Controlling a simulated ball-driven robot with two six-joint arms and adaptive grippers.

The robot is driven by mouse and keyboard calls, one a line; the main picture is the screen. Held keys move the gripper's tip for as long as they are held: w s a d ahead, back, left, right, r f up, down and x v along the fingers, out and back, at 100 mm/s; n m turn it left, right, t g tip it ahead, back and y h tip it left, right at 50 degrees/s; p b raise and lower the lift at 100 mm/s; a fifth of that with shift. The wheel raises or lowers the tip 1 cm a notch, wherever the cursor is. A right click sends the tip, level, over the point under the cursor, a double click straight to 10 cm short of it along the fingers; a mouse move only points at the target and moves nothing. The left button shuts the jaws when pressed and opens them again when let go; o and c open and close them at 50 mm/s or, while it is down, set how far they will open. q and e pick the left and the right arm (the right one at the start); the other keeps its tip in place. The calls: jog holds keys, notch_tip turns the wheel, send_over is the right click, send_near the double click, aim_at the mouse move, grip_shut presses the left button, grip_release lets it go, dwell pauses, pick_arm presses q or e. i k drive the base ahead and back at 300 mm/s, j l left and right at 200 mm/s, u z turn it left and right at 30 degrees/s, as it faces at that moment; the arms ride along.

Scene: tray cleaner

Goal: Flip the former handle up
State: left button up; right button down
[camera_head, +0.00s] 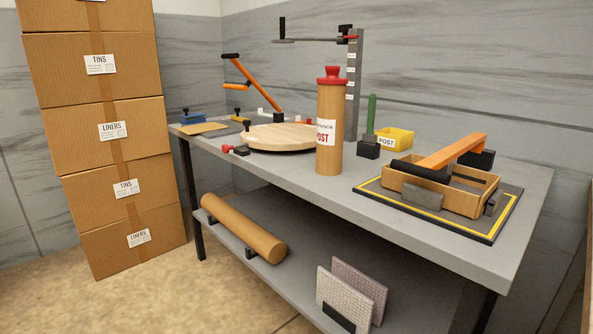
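At the right of the bench, a brown open box-shaped piece (440,190) sits on a dark mat (482,231) with a yellow border line. An orange bar (452,151) lies low across it, rising slightly from a black grip (420,169) at its left end to a dark block (477,158) at the back right. This looks like the former with its handle down, though no label on it can be read. A second orange lever (262,90) with a black grip stands tilted at the back left. Neither of my grippers is in view.
A tall brown tube (330,135) with a red cap stands mid-bench, left of the box-shaped piece. A round wooden board (280,137), a yellow bin (398,138), a green post (371,112) and a grey measuring column (353,80) stand nearby. Stacked cartons (100,150) stand left.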

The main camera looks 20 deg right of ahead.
aim_at(436, 168)
jog(key=z, duration=0.45)
jog(key=k+z, duration=0.15)
jog(key=z, duration=0.3)
jog(key=l+z, duration=0.1)
jog(key=z, duration=0.35)
jog(key=i+l+z, duration=0.1)
jog(key=z, duration=0.25)
